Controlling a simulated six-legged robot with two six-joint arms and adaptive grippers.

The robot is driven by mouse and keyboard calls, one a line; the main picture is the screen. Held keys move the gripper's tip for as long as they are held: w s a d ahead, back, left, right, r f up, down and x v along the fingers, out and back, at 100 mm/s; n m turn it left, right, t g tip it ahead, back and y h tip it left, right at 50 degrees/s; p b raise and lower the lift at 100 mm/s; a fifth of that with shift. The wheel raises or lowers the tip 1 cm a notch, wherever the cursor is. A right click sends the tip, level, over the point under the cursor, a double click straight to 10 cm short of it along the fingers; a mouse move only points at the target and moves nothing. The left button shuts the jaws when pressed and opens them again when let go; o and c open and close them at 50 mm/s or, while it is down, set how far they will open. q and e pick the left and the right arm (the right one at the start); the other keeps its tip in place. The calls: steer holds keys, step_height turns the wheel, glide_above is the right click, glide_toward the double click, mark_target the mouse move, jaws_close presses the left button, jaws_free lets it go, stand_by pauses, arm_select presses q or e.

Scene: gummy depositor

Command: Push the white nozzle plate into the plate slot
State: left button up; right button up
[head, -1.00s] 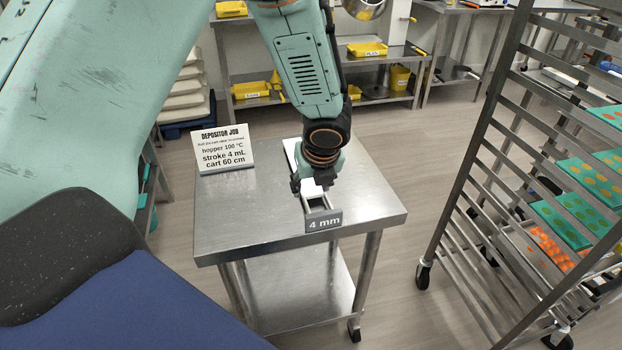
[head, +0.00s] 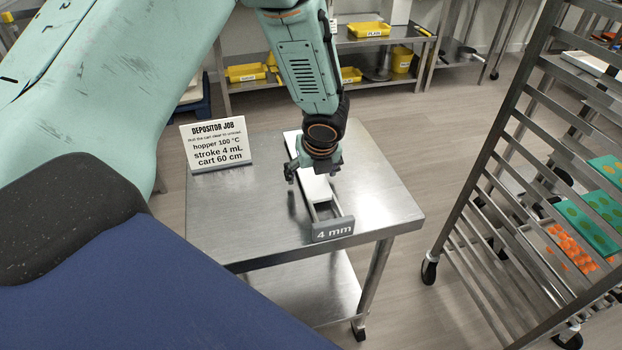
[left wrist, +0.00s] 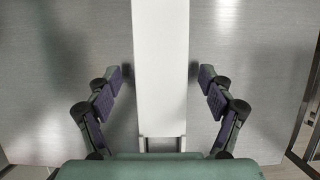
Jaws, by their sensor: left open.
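The white nozzle plate (head: 315,186) lies on the steel cart top, long and flat, with a grey end labelled "4 mm" (head: 333,229) toward me. Its far part shows beyond my left gripper. In the left wrist view the plate (left wrist: 161,70) runs up the middle. My left gripper (head: 312,174) is over the plate, pointing down. In the left wrist view its fingers (left wrist: 161,83) are spread on both sides of the plate, apart from it. The plate slot cannot be made out in these frames. My right gripper is not in view.
The steel cart (head: 240,225) has free room on both sides of the plate. A "Depositor job" sign (head: 216,146) stands at its back left. A tall rack (head: 500,170) with green trays stands to the right. Shelves with yellow bins (head: 247,73) are behind.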

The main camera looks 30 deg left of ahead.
mark_target(313, 177)
arm_select(q)
steer(key=shift+w+d+f, duration=0.1)
steer(key=shift+f, duration=0.15)
steer(key=shift+s+d+r, duration=0.2)
steer(key=shift+d, duration=0.05)
steer(key=shift+s, duration=0.1)
steer(key=shift+c, duration=0.2)
steer(key=shift+a, duration=0.25)
steer(key=c, duration=0.3)
steer(key=shift+w+d+f, duration=0.15)
steer(key=shift+w, duration=0.05)
steer(key=c, duration=0.3)
steer(key=shift+c, duration=0.8)
steer(key=shift+s, duration=0.15)
steer(key=c, duration=0.5)
steer(key=shift+c, duration=0.8)
step_height(313, 177, up, 10)
steer(key=p, duration=0.4)
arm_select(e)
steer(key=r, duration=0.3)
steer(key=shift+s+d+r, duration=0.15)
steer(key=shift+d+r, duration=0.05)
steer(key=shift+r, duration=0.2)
